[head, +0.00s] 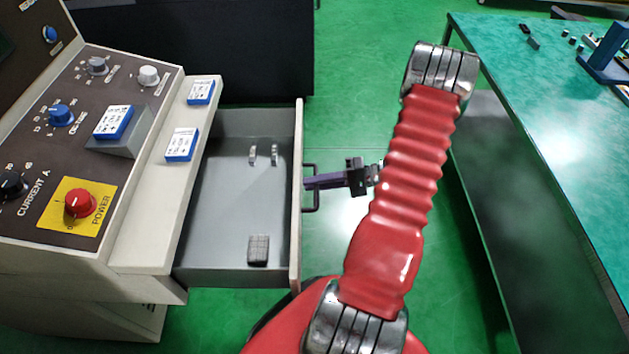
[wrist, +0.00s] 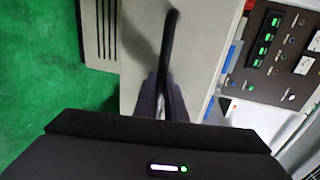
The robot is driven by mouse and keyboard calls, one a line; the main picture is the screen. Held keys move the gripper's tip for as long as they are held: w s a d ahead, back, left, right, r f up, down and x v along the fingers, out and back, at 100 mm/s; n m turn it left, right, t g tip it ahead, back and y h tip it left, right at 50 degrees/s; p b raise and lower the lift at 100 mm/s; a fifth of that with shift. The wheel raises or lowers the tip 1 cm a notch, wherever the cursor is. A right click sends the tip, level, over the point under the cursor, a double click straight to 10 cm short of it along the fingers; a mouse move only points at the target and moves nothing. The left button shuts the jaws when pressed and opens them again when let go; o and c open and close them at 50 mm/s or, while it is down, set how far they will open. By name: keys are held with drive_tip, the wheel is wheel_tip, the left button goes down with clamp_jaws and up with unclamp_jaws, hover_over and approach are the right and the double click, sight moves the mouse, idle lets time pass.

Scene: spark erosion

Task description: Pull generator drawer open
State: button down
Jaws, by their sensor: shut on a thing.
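The generator drawer (head: 225,273) stands open on the right side of the control cabinet, its grey inside in view. Its front panel (head: 296,200) carries a dark bar handle (head: 310,205). My gripper (head: 312,183) is at the handle, reaching in from the right, and is shut on it. In the wrist view the dark handle (wrist: 171,40) runs up from between my fingers (wrist: 165,98), in front of the pale drawer front (wrist: 140,55). Where the fingers touch the handle is partly blurred.
In the drawer lie a dark block (head: 258,250) and two small light metal pieces (head: 263,154). The cabinet panel (head: 70,130) has knobs, and blue-and-white boxes (head: 181,145) sit on its ledge. A green-topped table (head: 540,90) stands at right. Green floor (head: 370,40) lies between.

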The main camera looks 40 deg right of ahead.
drive_tip(key=shift+s+a+f, duration=0.15)
drive_tip(key=shift+f, duration=0.05)
drive_tip(key=c, duration=2.1)
unclamp_jaws()
drive_tip(key=shift+r, duration=0.1)
drive_tip(key=shift+d, duration=0.2)
drive_tip(key=v, duration=1.3)
drive_tip(key=shift+s+d, duration=0.2)
